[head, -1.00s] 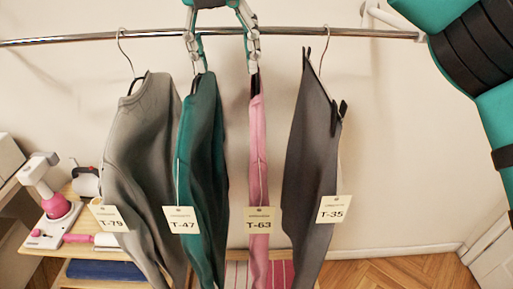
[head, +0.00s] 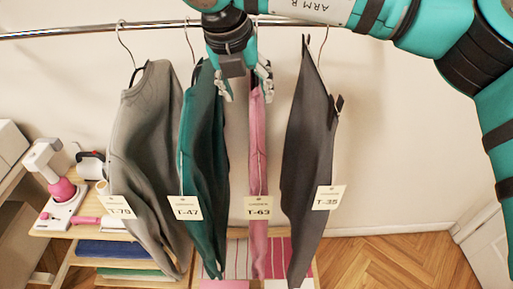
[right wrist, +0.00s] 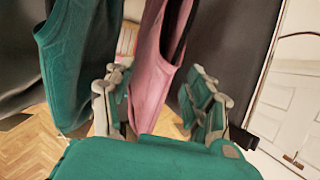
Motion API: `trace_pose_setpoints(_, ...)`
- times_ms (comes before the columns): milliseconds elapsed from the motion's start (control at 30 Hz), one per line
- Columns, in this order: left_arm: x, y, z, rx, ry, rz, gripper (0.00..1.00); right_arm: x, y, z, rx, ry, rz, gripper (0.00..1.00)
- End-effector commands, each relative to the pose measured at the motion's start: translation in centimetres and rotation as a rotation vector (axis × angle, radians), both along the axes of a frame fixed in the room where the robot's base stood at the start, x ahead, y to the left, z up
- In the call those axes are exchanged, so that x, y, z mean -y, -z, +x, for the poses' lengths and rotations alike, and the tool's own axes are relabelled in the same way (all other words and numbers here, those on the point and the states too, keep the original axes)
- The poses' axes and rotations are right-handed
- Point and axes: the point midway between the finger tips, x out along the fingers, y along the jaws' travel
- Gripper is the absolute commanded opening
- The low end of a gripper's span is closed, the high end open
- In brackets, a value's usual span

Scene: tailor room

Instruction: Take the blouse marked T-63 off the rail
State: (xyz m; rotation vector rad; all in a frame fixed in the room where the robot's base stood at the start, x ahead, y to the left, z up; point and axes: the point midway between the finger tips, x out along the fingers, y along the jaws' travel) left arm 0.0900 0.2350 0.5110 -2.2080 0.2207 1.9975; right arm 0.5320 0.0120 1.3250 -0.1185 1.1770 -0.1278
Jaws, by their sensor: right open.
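The pink blouse (head: 257,150) with the tag T-63 (head: 258,208) hangs from the rail (head: 90,31), between the green T-47 garment (head: 203,150) and the dark grey T-35 garment (head: 308,150). My right gripper (head: 245,84) is open in front of the hangers. In the right wrist view, the pink blouse (right wrist: 153,70) hangs between the spread fingers of my right gripper (right wrist: 158,80). My left gripper is not in view.
A light grey garment (head: 147,130) tagged T-79 hangs at the left. A wooden shelf unit (head: 60,232) with a pink and white device (head: 60,190) stands below left. The neighbouring garments hang close to the gripper.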

Motion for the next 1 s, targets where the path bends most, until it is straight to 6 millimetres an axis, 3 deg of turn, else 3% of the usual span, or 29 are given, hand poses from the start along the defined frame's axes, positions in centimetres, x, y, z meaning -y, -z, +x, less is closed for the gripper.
trace_pose_setpoints(200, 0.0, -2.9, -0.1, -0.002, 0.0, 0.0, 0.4, 0.9, 2.5, 0.9, -0.005, 0.001, -0.003, 0.55)
trace_pose_setpoints(400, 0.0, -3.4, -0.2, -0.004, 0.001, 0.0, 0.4, 1.1, 4.2, 1.6, -0.002, 0.002, 0.0, 0.55)
trace_pose_setpoints(600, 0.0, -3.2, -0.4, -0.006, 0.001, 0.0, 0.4, 1.1, 4.3, 1.6, -0.002, 0.002, 0.0, 0.55)
trace_pose_setpoints(1000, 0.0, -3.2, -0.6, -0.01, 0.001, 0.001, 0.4, 1.1, 4.3, 1.6, -0.002, 0.002, 0.0, 0.03)
